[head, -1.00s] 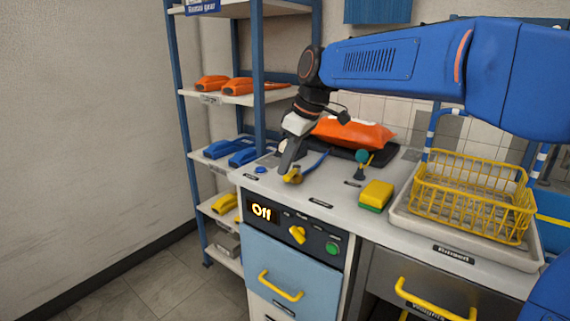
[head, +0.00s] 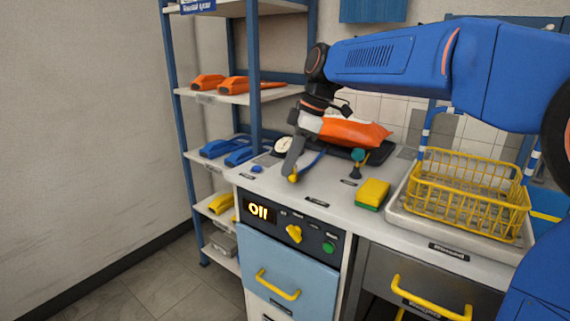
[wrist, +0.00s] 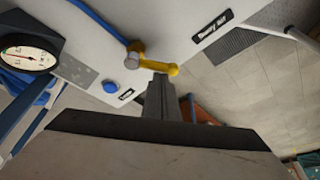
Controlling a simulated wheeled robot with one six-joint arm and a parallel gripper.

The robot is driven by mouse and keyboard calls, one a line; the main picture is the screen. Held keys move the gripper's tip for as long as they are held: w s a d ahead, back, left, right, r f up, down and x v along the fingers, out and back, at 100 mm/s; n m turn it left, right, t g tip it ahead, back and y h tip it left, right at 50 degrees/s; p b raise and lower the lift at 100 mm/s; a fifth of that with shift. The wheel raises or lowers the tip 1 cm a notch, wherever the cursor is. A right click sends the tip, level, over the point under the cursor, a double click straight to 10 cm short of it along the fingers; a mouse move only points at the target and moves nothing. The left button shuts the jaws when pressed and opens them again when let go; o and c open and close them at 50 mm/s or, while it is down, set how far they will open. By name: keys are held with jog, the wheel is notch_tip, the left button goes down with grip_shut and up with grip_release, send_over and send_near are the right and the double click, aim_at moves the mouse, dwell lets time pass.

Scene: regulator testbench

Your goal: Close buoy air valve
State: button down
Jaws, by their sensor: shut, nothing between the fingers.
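The valve has a brass-coloured body and a yellow lever (wrist: 157,66), and stands on the white bench with a blue hose (wrist: 98,18) running to it. In the head view the yellow valve (head: 293,178) is mostly hidden by my gripper (head: 294,169). My gripper (wrist: 164,82) is shut and empty, its tips right at the yellow lever in the wrist view; I cannot tell whether they touch it. The orange buoy (head: 352,131) lies on a dark pad behind the gripper.
A dial gauge (head: 283,146) and a blue button (head: 257,169) are left of the valve. A teal-knobbed fitting (head: 357,158), a yellow-green sponge (head: 373,194) and a yellow rack (head: 470,192) are to the right. The panel (head: 290,229) reads "Off". The bench front is clear.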

jog(key=n, duration=0.2)
jog(key=d+n+g, duration=0.1)
jog(key=shift+d+n, duration=0.25)
jog(key=shift+n, duration=0.15)
jog(key=n, duration=0.1)
jog(key=d+n+g, duration=0.1)
jog(key=n, duration=0.1)
jog(key=n+h, duration=0.1)
jog(key=shift+w+d+g, duration=0.15)
jog(key=shift+d+g, duration=0.15)
jog(key=shift+d, duration=0.05)
jog(key=shift+w+d, duration=0.15)
jog(key=shift+d, duration=0.2)
jog(key=shift+w+d, duration=0.15)
jog(key=shift+d, duration=0.05)
jog(key=s+a, duration=0.2)
jog(key=s, duration=0.1)
jog(key=shift+a+r, duration=0.25)
jog(key=shift+r, duration=0.1)
jog(key=v, duration=1)
jog(key=shift+w+a, duration=0.2)
